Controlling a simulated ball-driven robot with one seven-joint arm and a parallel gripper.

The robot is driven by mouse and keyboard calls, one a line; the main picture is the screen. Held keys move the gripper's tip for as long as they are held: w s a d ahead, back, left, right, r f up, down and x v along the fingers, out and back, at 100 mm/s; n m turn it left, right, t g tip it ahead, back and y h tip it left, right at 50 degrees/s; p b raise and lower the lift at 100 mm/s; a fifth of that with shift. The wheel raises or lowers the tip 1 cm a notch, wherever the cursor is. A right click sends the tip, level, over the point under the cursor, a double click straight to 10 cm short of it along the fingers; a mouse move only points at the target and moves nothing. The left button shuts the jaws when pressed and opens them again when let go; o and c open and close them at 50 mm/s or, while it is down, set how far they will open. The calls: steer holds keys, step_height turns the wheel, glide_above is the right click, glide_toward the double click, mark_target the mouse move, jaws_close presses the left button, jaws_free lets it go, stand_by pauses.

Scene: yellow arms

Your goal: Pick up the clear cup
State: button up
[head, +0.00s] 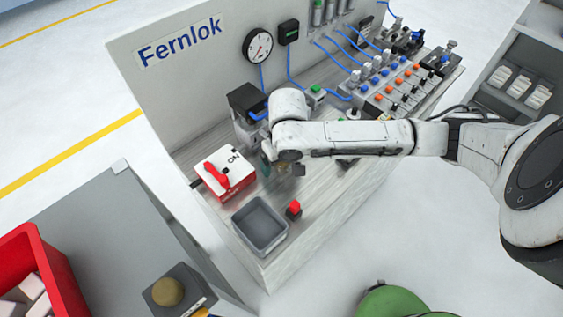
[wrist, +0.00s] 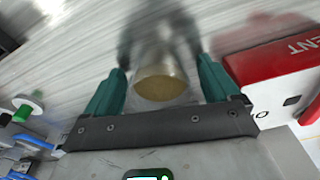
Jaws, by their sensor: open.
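A clear cup (wrist: 160,85) with a yellowish-brown round face shows in the wrist view, blurred, between my gripper's two teal fingers. My gripper (wrist: 163,68) is open, with one finger on each side of the cup and a visible gap to each. In the head view my gripper (head: 268,168) is low over the bench, beside the red and white switch box. There the cup is mostly hidden by my arm and hand, and I cannot make it out clearly.
The red and white switch box (head: 225,172) stands close by; it also shows in the wrist view (wrist: 275,65). A grey bin (head: 260,226) and a small red object (head: 294,209) are nearer the bench's front edge. Valves and blue hoses (head: 385,85) stand farther right.

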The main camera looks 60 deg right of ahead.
steer(key=c, duration=1.1)
steer(key=shift+r, duration=0.15)
